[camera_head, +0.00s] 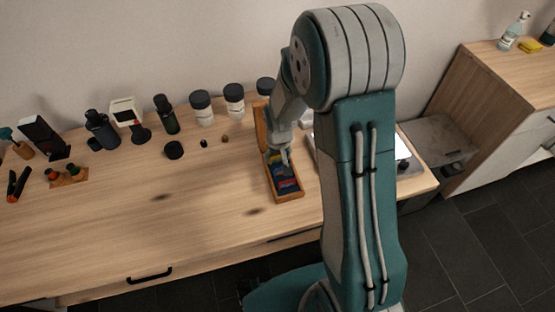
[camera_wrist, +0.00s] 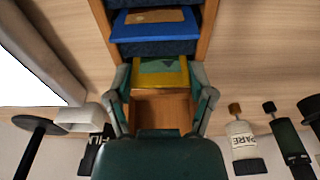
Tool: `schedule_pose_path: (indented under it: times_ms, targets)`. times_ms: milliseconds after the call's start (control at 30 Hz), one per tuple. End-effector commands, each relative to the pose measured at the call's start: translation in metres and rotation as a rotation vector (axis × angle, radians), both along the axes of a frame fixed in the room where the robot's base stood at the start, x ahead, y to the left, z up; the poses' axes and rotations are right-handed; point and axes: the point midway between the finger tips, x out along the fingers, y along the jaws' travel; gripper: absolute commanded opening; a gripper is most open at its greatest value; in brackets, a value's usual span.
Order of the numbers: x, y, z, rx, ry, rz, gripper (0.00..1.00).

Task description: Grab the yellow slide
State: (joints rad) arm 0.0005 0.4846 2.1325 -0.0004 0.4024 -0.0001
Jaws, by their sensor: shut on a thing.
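The yellow slide (camera_wrist: 162,79) is between the two fingertips of my gripper (camera_wrist: 160,84) in the wrist view. It is a flat yellow piece with a greenish patch on its face. My gripper is shut on it, one finger at each side. The open wooden slide box (camera_wrist: 97,12) surrounds it, and I cannot tell whether the slide still touches the box. A blue slide (camera_wrist: 152,24) stands in the box just beyond it. In the head view my gripper (camera_head: 279,160) is down at the box (camera_head: 291,196), and the yellow slide is hard to make out there.
Dark bottles (camera_head: 166,115) and a small white device (camera_head: 127,113) stand further left. A bright light panel (camera_wrist: 32,68) lies beside the box. The table's left front is mostly clear.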

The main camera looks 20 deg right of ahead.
Motion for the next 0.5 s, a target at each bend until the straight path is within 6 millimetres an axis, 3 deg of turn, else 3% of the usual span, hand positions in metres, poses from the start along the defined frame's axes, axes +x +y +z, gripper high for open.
schedule_pose_path:
  times_ms: [333,500]
  targets:
    - [0.0,0.0,0.003,0.0,0.001,0.0,0.55]
    - [0.0,0.0,0.022,0.0,-0.002,0.0,0.55]
